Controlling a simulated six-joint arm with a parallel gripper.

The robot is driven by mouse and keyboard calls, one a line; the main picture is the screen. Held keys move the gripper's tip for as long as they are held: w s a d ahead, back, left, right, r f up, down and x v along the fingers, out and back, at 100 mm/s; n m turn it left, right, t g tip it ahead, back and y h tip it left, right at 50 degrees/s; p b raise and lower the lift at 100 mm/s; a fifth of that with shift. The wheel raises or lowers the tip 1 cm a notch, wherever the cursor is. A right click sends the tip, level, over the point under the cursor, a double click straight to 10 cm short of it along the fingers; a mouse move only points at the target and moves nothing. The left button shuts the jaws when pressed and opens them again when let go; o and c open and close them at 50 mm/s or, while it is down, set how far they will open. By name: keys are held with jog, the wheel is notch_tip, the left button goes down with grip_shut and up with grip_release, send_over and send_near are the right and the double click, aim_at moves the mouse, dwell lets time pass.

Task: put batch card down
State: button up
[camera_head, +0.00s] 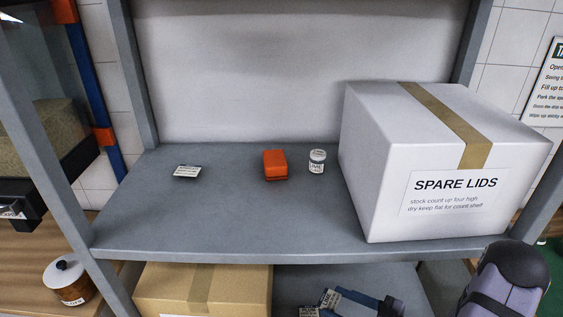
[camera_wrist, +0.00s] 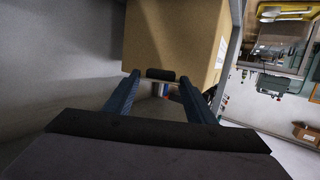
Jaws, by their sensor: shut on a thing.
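My gripper (camera_head: 345,300) is low in the head view, over the lower shelf and below the front edge of the upper shelf. Its blue fingers also show in the wrist view (camera_wrist: 160,78), shut on a small dark piece (camera_wrist: 160,74) that I take to be the batch card's block. Whether the held card touches the shelf cannot be told.
The upper shelf (camera_head: 230,225) holds a white-labelled card (camera_head: 187,171), an orange block (camera_head: 275,164), a small jar (camera_head: 317,161) and a large SPARE LIDS box (camera_head: 385,180). A cardboard box (camera_head: 165,290) fills the lower shelf's left. A lidded jar (camera_head: 72,285) stands outside, left.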

jog(key=shift+r+p, duration=1.25)
jog(key=shift+r, duration=0.05)
jog(key=shift+f, duration=0.1)
jog(key=w+d+f+m+t+h+b, duration=0.1)
jog(key=w+f+m+t+h+b, duration=0.1)
jog(key=f+b, duration=0.4)
jog(key=w+d+f+m+t+h+b, duration=0.2)
jog(key=w+f+m+h+b, duration=0.3)
jog(key=f+h+b, duration=0.1)
jog(key=w+d+f+m+t+h+b, duration=0.2)
jog(key=w+f+m+h+b, duration=0.1)
jog(key=f+b, duration=0.3)
jog(key=shift+w+d+f+h+b, duration=0.15)
jog(key=shift+w+h+b, duration=0.45)
jog(key=shift+b, duration=0.5)
jog(key=shift+s+d+f+m+h, duration=0.1)
jog(key=shift+s+f+m+h, duration=0.15)
jog(key=shift+m+h, duration=0.2)
jog(key=shift+s+d+f+m+h+p, duration=0.1)
jog(key=shift+s+f+m+h+p, duration=0.1)
jog(key=shift+s+m+h+p, duration=0.6)
jog(key=shift+w, duration=0.1)
jog(key=shift+f, duration=0.15)
